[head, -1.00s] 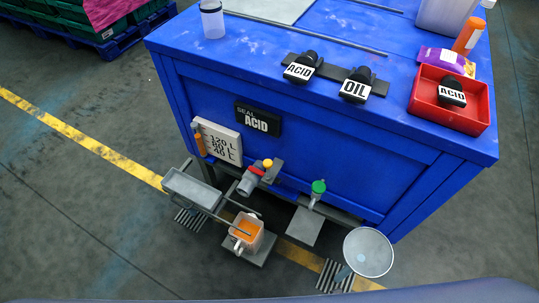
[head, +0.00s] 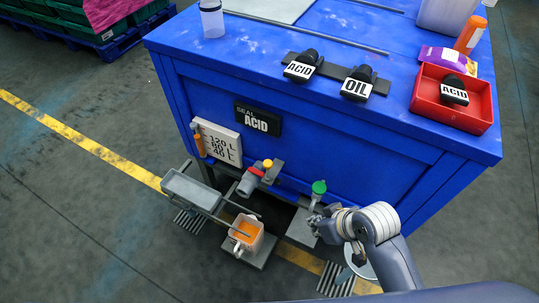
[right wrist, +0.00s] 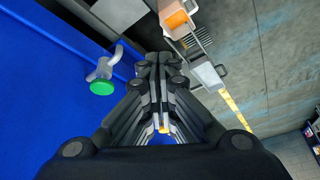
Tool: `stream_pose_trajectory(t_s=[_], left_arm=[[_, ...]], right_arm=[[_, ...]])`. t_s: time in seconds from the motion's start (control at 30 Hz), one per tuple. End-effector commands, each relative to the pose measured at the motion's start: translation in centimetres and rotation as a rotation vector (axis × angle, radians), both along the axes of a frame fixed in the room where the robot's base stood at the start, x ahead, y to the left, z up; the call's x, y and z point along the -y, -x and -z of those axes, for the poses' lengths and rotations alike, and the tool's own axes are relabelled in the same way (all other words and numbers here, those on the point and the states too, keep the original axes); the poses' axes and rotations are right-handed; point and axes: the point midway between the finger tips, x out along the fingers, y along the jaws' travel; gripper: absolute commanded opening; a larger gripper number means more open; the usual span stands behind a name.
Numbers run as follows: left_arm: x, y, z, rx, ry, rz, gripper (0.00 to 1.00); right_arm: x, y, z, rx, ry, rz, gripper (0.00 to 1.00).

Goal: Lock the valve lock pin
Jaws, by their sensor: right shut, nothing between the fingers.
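A grey valve (head: 247,184) with a red part (head: 256,171) and a yellow knob (head: 268,163) sticks out of the blue cabinet's front. I cannot tell for certain which piece is the lock pin. A second valve with a green knob (head: 319,187) is to its right. My right gripper (head: 311,222) is just below the green-knobbed valve in the head view, shut and empty. In the right wrist view its closed fingers (right wrist: 160,75) point up the picture, with the green knob (right wrist: 102,88) to their left, apart from them. My left gripper is not in view.
A container of orange liquid (head: 246,236) stands below the grey valve, beside a grey tray on bars (head: 190,190). The blue cabinet (head: 330,145) carries ACID and OIL tags and a red bin (head: 465,118). Floor at left is open.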

Motion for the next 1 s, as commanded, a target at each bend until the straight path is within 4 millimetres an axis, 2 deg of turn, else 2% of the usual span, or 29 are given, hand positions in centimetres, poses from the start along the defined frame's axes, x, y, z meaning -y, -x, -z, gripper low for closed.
stream_pose_trajectory(t_s=[0.03,0.3,0.6,0.8,1.0], left_arm=[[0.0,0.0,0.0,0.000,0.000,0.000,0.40],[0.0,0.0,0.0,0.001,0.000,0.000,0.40],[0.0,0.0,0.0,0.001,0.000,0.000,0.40],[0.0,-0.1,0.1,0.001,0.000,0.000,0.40],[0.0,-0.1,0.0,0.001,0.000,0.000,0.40]], right_arm=[[-0.8,-1.5,-0.9,0.026,-0.012,-0.050,0.00],[-4.6,-8.2,-4.5,0.120,-0.085,-0.307,0.00],[-5.7,-15.5,-9.2,0.200,-0.135,-0.489,0.00],[-5.4,-18.3,-11.5,0.230,-0.155,-0.536,0.00],[-5.3,-19.1,-12.3,0.241,-0.163,-0.549,0.00]])
